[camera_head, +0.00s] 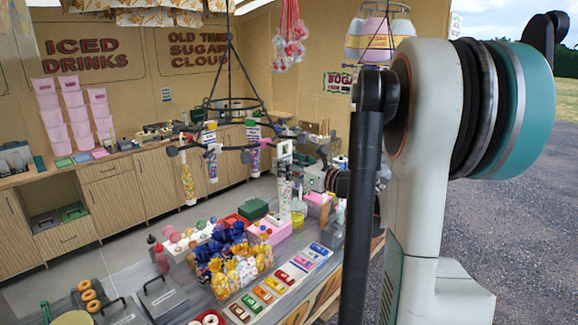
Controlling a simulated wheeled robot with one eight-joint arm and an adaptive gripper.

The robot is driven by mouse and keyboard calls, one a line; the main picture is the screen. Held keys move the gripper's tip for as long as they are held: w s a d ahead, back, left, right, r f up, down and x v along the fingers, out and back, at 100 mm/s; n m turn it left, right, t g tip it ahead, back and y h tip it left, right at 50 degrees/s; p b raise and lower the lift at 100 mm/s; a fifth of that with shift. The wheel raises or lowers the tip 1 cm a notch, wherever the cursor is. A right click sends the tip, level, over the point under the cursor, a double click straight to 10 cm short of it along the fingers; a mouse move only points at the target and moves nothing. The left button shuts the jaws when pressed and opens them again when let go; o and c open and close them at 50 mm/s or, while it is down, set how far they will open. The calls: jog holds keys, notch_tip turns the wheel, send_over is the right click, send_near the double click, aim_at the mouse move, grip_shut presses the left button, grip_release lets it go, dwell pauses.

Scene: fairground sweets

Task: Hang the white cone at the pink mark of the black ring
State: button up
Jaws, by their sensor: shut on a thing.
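The black ring (236,110) hangs on dark rods above the counter, left of my arm. Dark spokes with knobs spread below it. Several cones hang around it: a yellow one (188,184), a white-and-blue one (211,163) and a purple one (255,157). My gripper (285,168) is at the right side of the ring, small in the picture, shut on the white cone (284,192). The cone points down over the counter, close to the hanging purple cone. I cannot make out the pink mark, nor whether the held cone touches the ring.
Below stands a counter crowded with blue and yellow wrapped sweets (226,270), a pink box (269,231), a green box (253,208) and coloured bars (277,284). Pink stacked tubs (75,118) stand on the back cabinets. Striped cups (377,38) hang at upper right.

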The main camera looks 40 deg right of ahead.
jog(key=shift+w, duration=0.1)
jog(key=shift+w+a, duration=0.1)
jog(key=shift+w, duration=0.65)
jog(key=shift+w+b, duration=0.45)
jog(key=shift+w, duration=0.6)
jog(key=shift+w+a, duration=0.1)
jog(key=shift+w, duration=0.7)
jog(key=shift+f+b, duration=0.4)
jog(key=shift+b, duration=0.25)
dwell(0.3)
jog(key=o, duration=1.5)
